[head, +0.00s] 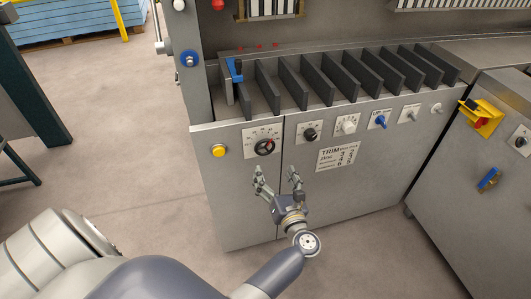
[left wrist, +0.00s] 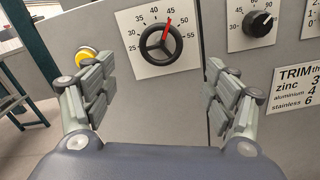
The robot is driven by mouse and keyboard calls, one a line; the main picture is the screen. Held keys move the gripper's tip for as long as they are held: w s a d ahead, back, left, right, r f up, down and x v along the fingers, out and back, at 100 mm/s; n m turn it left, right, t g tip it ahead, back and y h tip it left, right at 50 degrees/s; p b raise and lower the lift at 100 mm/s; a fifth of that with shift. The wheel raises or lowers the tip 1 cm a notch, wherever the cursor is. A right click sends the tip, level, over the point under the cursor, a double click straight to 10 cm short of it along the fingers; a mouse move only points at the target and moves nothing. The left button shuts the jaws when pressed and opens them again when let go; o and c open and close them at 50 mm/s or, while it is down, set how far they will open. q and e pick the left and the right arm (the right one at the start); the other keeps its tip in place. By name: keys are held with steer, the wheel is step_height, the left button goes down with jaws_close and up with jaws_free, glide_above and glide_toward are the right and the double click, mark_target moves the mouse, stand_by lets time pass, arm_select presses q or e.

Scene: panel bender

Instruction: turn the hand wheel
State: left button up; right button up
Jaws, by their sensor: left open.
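The hand wheel (head: 264,147) is a small black three-spoked wheel with a red pointer, on a white dial plate on the grey cabinet front. In the left wrist view the hand wheel (left wrist: 157,40) is at top centre, its red pointer tilted up and a little right, between the 45 and 50 marks. My left gripper (head: 277,173) is open and empty, in front of the cabinet just below the dial. In the left wrist view my left gripper's fingers (left wrist: 158,85) stand wide apart, below and either side of the wheel, not touching it. My right gripper is not in view.
A yellow button (head: 219,151) is left of the dial. A black knob (head: 310,134), a white knob (head: 347,126) and a blue switch (head: 380,121) lie to the right. Dark upright dividers (head: 328,84) stand above.

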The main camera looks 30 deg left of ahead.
mark_target(265, 150)
arm_select(q)
steer(key=x, duration=0.8)
steer(key=shift+w+a, duration=0.25)
steer(key=shift+w, duration=0.15)
steer(key=shift+w+a, duration=0.35)
steer(key=shift+a, duration=0.1)
steer(key=shift+c, duration=1.1)
steer(key=c, duration=0.8)
steer(key=shift+c, duration=0.2)
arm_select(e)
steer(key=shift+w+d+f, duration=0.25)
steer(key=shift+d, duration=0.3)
